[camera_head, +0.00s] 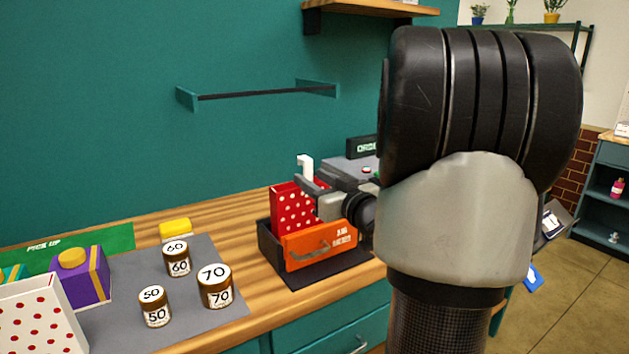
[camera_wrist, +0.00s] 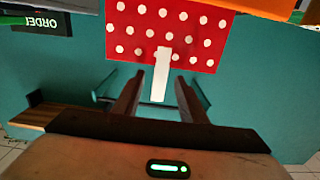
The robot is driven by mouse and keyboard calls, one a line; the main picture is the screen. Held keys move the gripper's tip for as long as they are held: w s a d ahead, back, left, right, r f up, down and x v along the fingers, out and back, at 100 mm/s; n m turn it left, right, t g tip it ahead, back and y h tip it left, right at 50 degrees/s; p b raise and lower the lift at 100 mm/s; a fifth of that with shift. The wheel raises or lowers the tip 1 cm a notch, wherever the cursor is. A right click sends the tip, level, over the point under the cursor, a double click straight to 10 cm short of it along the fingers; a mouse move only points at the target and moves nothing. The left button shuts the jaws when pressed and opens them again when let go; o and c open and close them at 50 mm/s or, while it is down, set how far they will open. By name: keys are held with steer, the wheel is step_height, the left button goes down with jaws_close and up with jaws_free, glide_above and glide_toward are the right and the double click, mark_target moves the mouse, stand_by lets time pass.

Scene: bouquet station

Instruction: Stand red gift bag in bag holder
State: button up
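The red gift bag (camera_head: 291,208) with white dots stands upright in the bag holder (camera_head: 268,243), a dark tray with an orange lettered front. The bag's lower part is hidden behind that front, so I cannot see whether it touches the bottom. A white handle (camera_head: 305,166) sticks up from the bag. My gripper (camera_head: 314,188) is at the bag's top, coming from the right. In the wrist view, the red bag (camera_wrist: 190,32) fills the top centre. The white handle (camera_wrist: 161,75) lies between my open fingers (camera_wrist: 160,80), with gaps on both sides.
A grey mat (camera_head: 205,325) at left holds several jars, a purple box (camera_head: 80,275), and a white bag with red dots (camera_head: 35,318). A yellow block (camera_head: 175,229) lies behind. A wall rail (camera_head: 265,92) is above. Bare wood lies between mat and holder.

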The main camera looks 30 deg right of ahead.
steer(key=shift+s, duration=0.1)
steer(key=s+p, duration=0.2)
steer(key=s, duration=1.5)
